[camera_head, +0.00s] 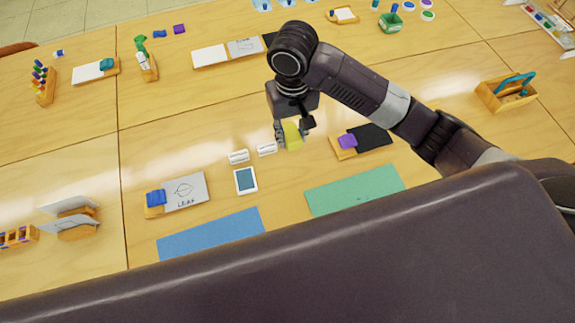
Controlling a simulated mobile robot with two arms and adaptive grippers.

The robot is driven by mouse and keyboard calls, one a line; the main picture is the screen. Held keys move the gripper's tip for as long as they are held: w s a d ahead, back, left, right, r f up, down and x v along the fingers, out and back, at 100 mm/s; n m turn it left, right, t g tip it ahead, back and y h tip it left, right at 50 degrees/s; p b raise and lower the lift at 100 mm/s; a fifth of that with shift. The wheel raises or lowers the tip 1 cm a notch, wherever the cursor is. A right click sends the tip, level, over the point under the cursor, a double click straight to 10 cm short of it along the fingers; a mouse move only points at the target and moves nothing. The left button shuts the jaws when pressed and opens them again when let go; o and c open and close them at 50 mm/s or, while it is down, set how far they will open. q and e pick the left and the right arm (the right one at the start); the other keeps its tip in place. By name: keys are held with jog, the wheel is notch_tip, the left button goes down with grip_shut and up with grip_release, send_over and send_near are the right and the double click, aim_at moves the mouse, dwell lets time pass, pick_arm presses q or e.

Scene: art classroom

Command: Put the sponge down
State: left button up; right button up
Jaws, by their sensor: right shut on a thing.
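My right gripper (294,134) reaches over the table from the right and points down. It is shut on a yellow sponge (292,136), which shows between its fingers. I cannot tell whether the sponge touches the tabletop. My left gripper is not in view.
Two small white blocks (239,157) and a tablet-like card (246,180) lie just left of and below the gripper. Blue (211,233) and green (355,190) mats lie nearer. Wood left of the gripper (190,115) is clear.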

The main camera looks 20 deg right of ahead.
notch_tip(320, 180, down, 7)
jog(key=p, duration=0.1)
send_over(292, 174)
notch_tip(292, 174, down, 7)
jog(key=shift+f, duration=2.1)
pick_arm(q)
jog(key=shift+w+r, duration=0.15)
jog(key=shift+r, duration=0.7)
pick_arm(e)
jog(key=shift+s+f, duration=0.1)
jog(key=o, duration=1)
